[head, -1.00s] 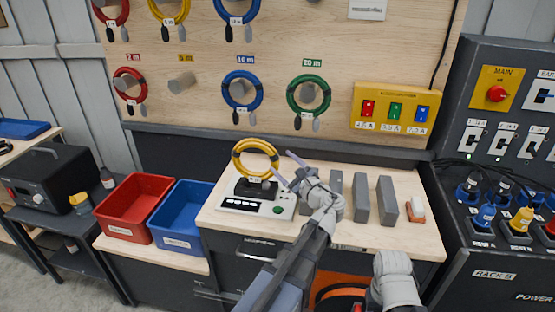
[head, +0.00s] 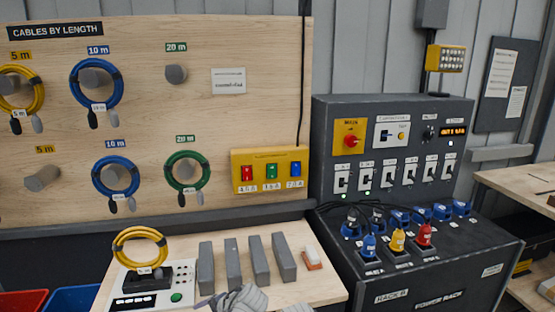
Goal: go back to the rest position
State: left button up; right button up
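My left gripper (head: 212,300) shows at the bottom edge of the head view, in front of the workbench (head: 312,287). Its grey wrist is partly cut off by the frame, and its finger opening is not clear. I see nothing held in it. Only a small sliver of what looks like my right gripper (head: 297,309) shows at the bottom edge, and its fingers are hidden. A yellow cable coil (head: 139,246) stands upright on the tester (head: 181,277), left of my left gripper and apart from it.
Several grey dividers (head: 232,262) and an orange-and-white block (head: 312,258) stand on the bench. The pegboard (head: 225,122) holds blue, green and yellow coils. A black power rack (head: 388,130) stands at right. Red (head: 22,300) and blue (head: 74,298) bins are at lower left.

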pick_arm(q)
jog(key=s+d+f+n+g+h, duration=0.2)
jog(key=s+d+h, duration=0.1)
jog(key=s+d, duration=0.3)
jog(key=s+d+f+n+g+h+p, duration=0.1)
jog(key=s+d+f+n+g+h, duration=0.1)
jog(key=s+d, duration=0.4)
jog(key=shift+s+d+f+n+h, duration=0.3)
jog(key=shift+d+f+h, duration=0.15)
jog(key=shift+d+h, duration=0.55)
